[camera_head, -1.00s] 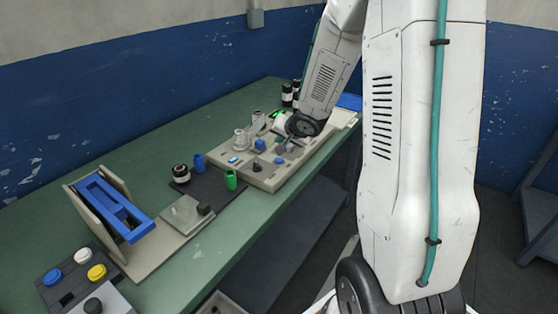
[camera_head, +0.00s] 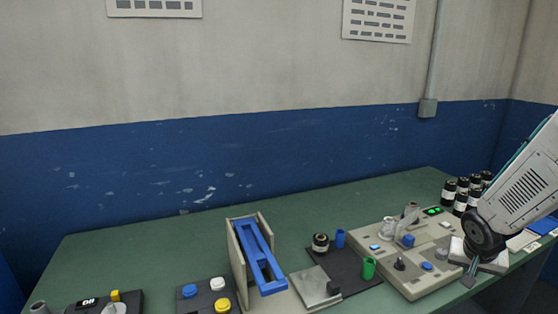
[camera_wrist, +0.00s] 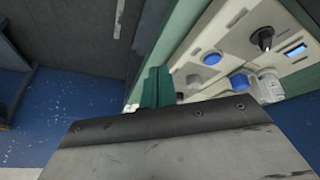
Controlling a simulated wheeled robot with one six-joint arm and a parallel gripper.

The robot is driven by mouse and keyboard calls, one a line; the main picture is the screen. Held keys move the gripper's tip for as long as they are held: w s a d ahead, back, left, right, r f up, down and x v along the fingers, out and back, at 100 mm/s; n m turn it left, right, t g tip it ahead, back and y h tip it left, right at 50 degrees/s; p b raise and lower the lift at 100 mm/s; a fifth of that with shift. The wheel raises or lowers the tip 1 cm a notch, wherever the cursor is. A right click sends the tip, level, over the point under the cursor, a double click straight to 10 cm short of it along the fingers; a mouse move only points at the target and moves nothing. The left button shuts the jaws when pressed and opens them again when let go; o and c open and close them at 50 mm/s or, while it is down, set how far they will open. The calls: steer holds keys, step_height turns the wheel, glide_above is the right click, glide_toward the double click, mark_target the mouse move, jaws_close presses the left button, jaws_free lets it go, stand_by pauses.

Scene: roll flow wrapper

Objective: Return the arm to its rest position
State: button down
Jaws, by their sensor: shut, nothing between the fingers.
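My arm comes in from the right edge of the head view and bends at a dark joint. My gripper (camera_head: 469,275) hangs below that joint, just off the right front corner of the beige control panel (camera_head: 395,288) and near the table's front edge. In the wrist view the teal fingers of my gripper (camera_wrist: 158,86) are together with nothing between them. The panel (camera_wrist: 228,30) also shows there, with blue buttons and a dark knob. The gripper appears apart from the panel.
The green table (camera_head: 130,262) runs along a blue and grey wall. Several black rolls (camera_head: 462,200) stand behind my arm. A blue frame between boards (camera_head: 260,258), a black mat (camera_head: 345,268) with small cylinders, and a button box (camera_head: 205,297) stand further left. The table's back is clear.

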steer(key=s+a+r+n+g+y, duration=0.1)
steer(key=s+a+r+n, duration=0.2)
steer(key=s+a+r, duration=0.5)
steer(key=s+a+r+n+g+y, duration=0.1)
steer(key=s+a+r+n+y, duration=0.1)
steer(key=s+a+r, duration=0.7)
steer(key=s+a+n, duration=0.1)
steer(key=s+a, duration=0.3)
steer(key=s, duration=0.2)
steer(key=shift+a+n+y, duration=0.2)
steer(key=shift+n+y, duration=0.1)
steer(key=shift+n, duration=0.1)
steer(key=shift+s, duration=0.15)
